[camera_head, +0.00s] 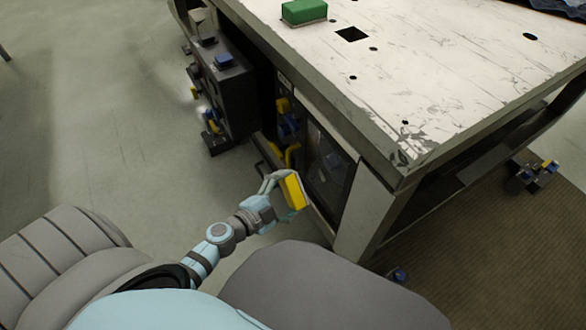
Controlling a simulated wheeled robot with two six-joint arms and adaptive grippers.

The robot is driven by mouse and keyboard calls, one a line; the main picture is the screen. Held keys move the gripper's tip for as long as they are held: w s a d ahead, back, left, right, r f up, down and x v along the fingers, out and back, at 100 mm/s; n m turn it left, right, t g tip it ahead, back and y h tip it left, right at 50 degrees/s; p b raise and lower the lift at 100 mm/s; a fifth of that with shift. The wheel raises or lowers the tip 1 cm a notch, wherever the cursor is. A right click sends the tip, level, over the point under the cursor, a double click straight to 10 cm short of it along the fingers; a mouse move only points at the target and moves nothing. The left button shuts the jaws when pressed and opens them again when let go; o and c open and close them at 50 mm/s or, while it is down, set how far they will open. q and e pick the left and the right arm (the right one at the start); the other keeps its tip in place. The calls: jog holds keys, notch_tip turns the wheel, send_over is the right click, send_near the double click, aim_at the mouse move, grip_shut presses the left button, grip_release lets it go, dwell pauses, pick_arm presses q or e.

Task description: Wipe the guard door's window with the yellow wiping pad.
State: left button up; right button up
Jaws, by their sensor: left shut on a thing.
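The yellow wiping pad (293,192) is held in my left gripper (284,187), which is shut on it. The guard door's window (326,165) is a dark, glassy panel in the side of the machine under the worn white table top. The pad is close to the left lower part of the window; I cannot tell whether it touches the glass. My right gripper is not in view.
The white table top (400,60) overhangs the door, with a green block (304,11) on it. A dark cabinet (231,98) with blue and yellow parts stands left of the door. Open floor (110,130) lies to the left.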

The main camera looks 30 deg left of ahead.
aim_at(316, 169)
pick_arm(q)
jog(key=w+a+f+b, duration=0.2)
jog(key=f+b, duration=0.1)
jog(key=shift+w+a+f, duration=0.25)
jog(key=shift+a, duration=0.15)
jog(key=shift+w+d+r+h+p, duration=0.3)
jog(key=shift+w+r+h+p, duration=0.15)
jog(key=shift+r, duration=0.2)
jog(key=shift+y, duration=0.25)
jog(key=shift+w+d+f, duration=0.1)
jog(key=shift+w+d, duration=0.5)
jog(key=shift+w, duration=0.35)
jog(key=shift+w+d, duration=0.55)
jog(key=shift+w, duration=0.4)
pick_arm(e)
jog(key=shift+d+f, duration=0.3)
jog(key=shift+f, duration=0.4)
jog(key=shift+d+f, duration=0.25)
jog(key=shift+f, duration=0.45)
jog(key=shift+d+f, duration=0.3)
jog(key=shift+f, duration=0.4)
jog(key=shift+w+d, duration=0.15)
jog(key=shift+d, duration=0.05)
pick_arm(q)
jog(key=shift+w+d, duration=0.5)
jog(key=shift+w, duration=0.35)
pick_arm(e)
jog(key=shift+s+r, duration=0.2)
